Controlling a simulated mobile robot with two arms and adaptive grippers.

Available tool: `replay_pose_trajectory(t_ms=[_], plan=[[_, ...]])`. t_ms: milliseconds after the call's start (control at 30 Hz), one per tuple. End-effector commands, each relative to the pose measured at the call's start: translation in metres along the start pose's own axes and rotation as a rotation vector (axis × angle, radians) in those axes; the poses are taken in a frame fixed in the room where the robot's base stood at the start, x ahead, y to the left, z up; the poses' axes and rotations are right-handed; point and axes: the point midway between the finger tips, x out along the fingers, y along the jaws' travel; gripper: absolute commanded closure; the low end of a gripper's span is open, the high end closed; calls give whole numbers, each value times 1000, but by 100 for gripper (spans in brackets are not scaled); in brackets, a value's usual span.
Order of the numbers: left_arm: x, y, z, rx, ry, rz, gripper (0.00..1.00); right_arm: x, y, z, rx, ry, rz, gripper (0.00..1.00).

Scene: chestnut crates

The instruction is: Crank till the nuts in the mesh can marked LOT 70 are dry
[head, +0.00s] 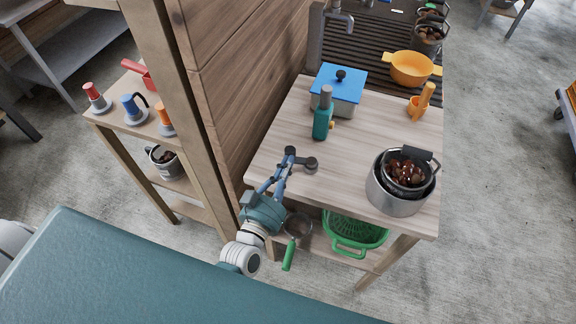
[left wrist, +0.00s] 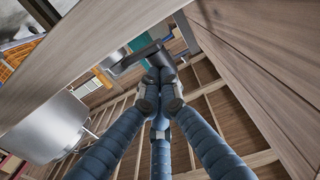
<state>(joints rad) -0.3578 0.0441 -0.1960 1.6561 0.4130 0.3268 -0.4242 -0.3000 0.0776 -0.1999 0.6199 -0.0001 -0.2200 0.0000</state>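A dark mesh can (head: 389,168) holding brown nuts sits inside a round steel pot (head: 395,206) at the tabletop's right front. No lot mark is readable on it. A dark crank (head: 310,164) lies on the tabletop left of the pot, with a round hub and a short arm. My left gripper (head: 289,157) reaches up over the table's left front edge, its fingers closed around the crank's knob. In the left wrist view the fingertips (left wrist: 160,84) meet at the end of the dark crank arm (left wrist: 132,60). The steel pot (left wrist: 45,125) shows at left there. My right gripper is out of view.
A blue-lidded box (head: 338,83), a teal bottle-like tool (head: 322,122) and an orange tool (head: 420,103) stand behind on the table. A yellow colander (head: 410,68) is at the sink. A green basket (head: 350,235) is on the lower shelf. A wooden wall (head: 235,80) rises at left.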

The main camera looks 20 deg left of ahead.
Motion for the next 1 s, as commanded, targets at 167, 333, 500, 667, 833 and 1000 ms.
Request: replay_pose_trajectory(t_ms=[167,333,500,667,833,1000], plan=[[2,-2,0,2,2,34,100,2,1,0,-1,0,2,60],[6,-5,0,4,3,90,100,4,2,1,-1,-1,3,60],[11,-10,0,6,3,176,100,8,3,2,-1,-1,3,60],[16,-12,0,-5,3,196,100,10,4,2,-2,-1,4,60],[22,-16,0,-5,1,195,100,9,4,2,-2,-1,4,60],[27,-18,0,-3,2,194,100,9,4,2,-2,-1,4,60]])
